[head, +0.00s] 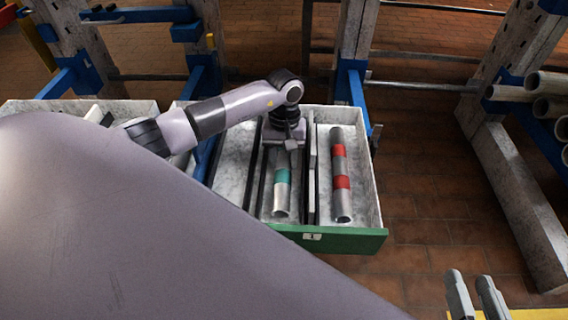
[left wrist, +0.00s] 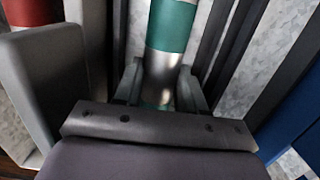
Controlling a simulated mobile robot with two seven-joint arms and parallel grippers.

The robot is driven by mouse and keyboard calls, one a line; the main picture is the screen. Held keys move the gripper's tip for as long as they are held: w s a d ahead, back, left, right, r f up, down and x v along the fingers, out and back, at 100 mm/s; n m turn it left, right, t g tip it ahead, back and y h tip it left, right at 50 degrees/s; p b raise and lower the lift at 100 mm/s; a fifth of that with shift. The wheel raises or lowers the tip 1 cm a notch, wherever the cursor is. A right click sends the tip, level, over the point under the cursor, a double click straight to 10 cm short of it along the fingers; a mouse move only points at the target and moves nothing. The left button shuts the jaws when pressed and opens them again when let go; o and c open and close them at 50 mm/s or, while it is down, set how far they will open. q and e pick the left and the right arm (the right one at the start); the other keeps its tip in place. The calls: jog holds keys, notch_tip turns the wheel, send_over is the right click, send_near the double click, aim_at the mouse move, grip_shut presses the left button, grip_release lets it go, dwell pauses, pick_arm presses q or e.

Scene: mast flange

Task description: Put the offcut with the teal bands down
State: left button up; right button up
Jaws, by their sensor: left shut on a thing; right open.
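The offcut with the teal bands (head: 281,197) is a grey metal tube, lengthwise in or just over the drawer's middle compartment. I cannot tell whether it touches the floor. My left gripper (head: 287,146) is shut on its far part, from above. In the left wrist view the teal-banded offcut (left wrist: 170,55) runs between the two fingers of the left gripper (left wrist: 160,82). The tube's far end is hidden under the gripper. My right gripper (head: 478,292) is open and empty at the lower right, outside the drawer.
The drawer (head: 340,241) has a green front and dark dividers. An offcut with red bands (head: 340,164) lies in its right compartment. The left compartment (head: 234,160) looks bare where it shows. A rack with pipes (head: 545,85) stands at the right. My arm hides the lower left.

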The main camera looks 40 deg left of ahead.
pick_arm(q)
jog(key=shift+f, duration=0.5)
jog(key=shift+f+b, duration=0.25)
jog(key=shift+b, duration=0.05)
jog(key=o, duration=1.2)
jog(key=shift+r, duration=0.1)
jog(key=shift+c, duration=0.2)
jog(key=shift+r, duration=0.1)
